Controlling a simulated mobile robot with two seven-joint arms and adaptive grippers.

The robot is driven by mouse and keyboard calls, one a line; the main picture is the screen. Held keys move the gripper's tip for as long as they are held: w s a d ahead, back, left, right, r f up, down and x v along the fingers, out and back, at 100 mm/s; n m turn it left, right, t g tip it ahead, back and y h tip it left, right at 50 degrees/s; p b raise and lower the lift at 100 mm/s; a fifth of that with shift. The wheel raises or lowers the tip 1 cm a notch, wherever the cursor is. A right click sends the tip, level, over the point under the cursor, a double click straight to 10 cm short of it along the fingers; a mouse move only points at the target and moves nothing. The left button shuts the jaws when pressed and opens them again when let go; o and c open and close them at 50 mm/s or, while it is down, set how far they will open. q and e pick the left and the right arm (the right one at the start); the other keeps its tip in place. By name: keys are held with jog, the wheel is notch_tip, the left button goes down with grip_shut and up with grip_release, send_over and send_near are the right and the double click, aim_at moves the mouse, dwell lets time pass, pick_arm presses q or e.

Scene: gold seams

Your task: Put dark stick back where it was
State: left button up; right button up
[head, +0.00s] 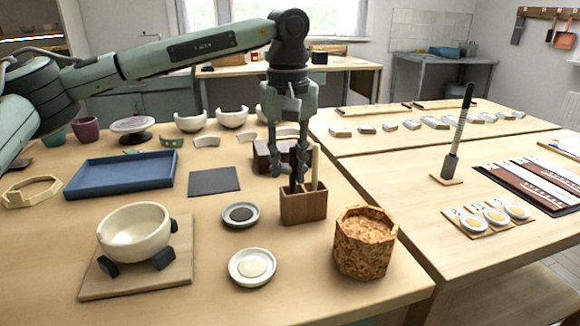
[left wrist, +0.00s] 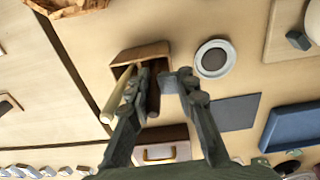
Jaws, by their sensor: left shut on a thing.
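The wooden holder (head: 304,207) stands near the middle of the left table; it also shows in the wrist view (left wrist: 143,53). A pale stick (head: 315,166) stands in its right part; in the wrist view the pale stick (left wrist: 117,95) leans out. My left gripper (head: 291,172) points down just above the holder and is shut on the dark stick (head: 293,186). The dark stick (left wrist: 153,98) also shows between the fingers in the wrist view. Its lower end appears to be at the holder's left part; how deep it sits is hidden. My right gripper is in neither view.
A cork-like pot (head: 364,243) stands right of the holder. Small dishes (head: 241,215) and (head: 252,267), a cream bowl (head: 134,232) on a board, a dark mat (head: 214,181) and a blue tray (head: 120,174) lie left. A wooden box (head: 267,158) stands behind.

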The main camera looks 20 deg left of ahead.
pick_arm(q)
jog(key=o, duration=0.6)
jog(key=shift+o, duration=0.2)
notch_tip(320, 180, up, 12)
jog(key=shift+s, duration=0.15)
dwell(0.6)
